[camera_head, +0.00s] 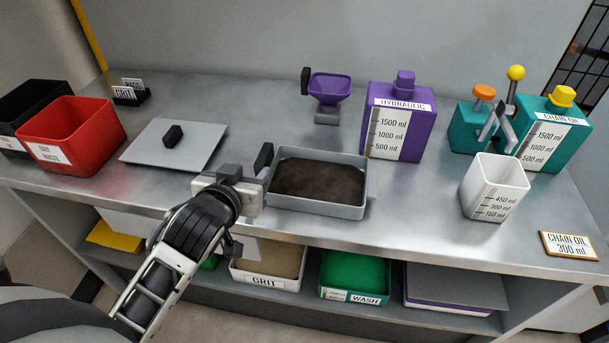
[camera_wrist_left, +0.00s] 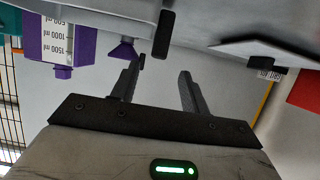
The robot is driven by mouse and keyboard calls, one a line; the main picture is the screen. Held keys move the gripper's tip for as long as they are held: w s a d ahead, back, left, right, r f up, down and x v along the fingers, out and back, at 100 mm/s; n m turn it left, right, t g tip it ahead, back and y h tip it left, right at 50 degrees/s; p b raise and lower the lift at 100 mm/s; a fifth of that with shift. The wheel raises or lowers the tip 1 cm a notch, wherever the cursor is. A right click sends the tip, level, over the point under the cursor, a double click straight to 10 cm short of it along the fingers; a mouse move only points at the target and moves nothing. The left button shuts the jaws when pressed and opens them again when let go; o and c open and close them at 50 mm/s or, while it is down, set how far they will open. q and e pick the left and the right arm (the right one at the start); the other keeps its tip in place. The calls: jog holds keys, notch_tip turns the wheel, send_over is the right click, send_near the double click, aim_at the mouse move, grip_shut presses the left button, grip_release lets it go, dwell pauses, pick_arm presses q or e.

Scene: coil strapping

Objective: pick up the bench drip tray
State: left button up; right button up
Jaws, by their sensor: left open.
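The bench drip tray is most likely the shallow grey tray (camera_head: 345,208) with a dark brown bottom, lying on the metal bench. A black upright handle (camera_head: 263,158) stands at its left end; a black handle also shows in the left wrist view (camera_wrist_left: 163,34), beyond the fingers. My left gripper (camera_head: 246,180) is at the tray's left end, close to the handle. In the left wrist view its two fingers (camera_wrist_left: 158,78) are apart with nothing between them. Whether a finger touches the tray cannot be told. My right gripper is not in view.
A grey lid-like plate (camera_head: 152,150) with a black knob and a red bin (camera_head: 78,140) are at left. Behind stand a purple funnel (camera_head: 329,87) and a purple hydraulic container (camera_head: 423,115). A white measuring cup (camera_head: 490,195) is at right. Labelled bins fill the shelf below.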

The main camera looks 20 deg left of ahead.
aim_at(261, 158)
pick_arm(q)
jog(key=p+x, duration=0.1)
jog(key=x, duration=0.8)
jog(key=shift+w, duration=0.2)
jog(key=shift+d, duration=0.1)
grip_shut()
jog(key=shift+r, duration=0.15)
